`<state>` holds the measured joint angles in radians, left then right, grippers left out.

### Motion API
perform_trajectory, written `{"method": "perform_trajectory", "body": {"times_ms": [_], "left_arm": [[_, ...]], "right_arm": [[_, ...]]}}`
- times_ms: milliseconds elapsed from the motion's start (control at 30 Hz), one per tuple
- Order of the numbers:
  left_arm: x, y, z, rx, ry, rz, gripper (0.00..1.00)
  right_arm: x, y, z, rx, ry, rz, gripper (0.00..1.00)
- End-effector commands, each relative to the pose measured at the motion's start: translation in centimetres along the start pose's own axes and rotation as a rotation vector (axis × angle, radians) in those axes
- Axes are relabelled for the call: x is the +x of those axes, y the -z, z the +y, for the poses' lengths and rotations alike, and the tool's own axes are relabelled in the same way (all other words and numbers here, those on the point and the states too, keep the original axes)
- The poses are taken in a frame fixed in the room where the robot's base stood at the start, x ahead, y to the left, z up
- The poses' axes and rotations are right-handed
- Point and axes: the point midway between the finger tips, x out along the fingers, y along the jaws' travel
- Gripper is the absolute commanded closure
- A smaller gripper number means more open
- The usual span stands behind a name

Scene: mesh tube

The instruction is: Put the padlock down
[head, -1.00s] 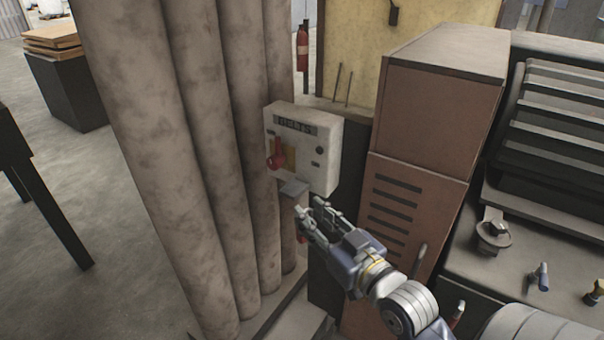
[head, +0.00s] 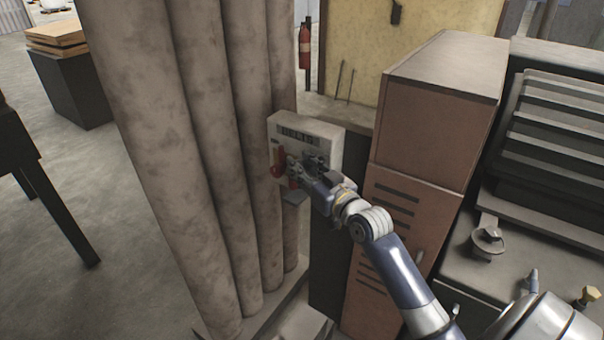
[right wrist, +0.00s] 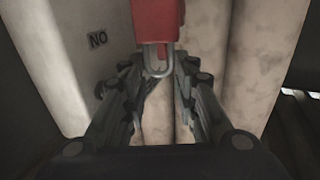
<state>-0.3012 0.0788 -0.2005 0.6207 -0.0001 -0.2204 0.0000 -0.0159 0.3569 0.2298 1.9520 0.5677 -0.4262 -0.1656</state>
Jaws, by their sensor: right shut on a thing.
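The padlock (right wrist: 155,22) has a red body and a silver shackle. In the right wrist view it is at the top centre, with the shackle between the fingertips. My right gripper (head: 296,166) is shut on it; the gripper also shows in the right wrist view (right wrist: 158,72). In the head view the gripper is in front of the pale switch box (head: 325,145) and hides part of it. A red handle (head: 277,158) is on the box's left side. My left gripper is out of view.
Thick mottled pipes (head: 205,150) stand close on the left of the box. A brown cabinet (head: 435,110) stands on the right, beside my right arm. A machine with knobs (head: 488,240) is at far right. Open floor (head: 120,220) lies left of the pipes.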

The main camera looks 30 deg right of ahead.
Motion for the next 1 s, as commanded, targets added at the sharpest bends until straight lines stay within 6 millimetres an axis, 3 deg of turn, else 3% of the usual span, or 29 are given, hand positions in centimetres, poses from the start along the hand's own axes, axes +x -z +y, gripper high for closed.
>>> {"method": "perform_trajectory", "body": {"times_ms": [167,400,767,800,833,1000], "left_arm": [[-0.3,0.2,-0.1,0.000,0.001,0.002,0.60],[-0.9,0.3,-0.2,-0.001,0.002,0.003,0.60],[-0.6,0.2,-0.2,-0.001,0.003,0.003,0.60],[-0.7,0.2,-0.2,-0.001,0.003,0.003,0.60],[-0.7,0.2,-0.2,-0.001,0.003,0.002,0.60],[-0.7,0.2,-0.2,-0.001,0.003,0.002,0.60]], "right_arm": [[0.8,-0.4,0.3,0.002,0.000,-0.002,0.98],[0.7,-3.3,0.3,0.000,0.000,-0.002,0.98],[0.7,-3.9,0.3,0.000,0.000,0.001,0.98],[0.7,-3.9,0.3,0.000,0.000,0.000,0.68],[0.7,-3.8,0.3,0.000,0.000,0.000,0.64],[0.7,-3.8,0.3,0.000,0.000,-0.001,0.64]]}}
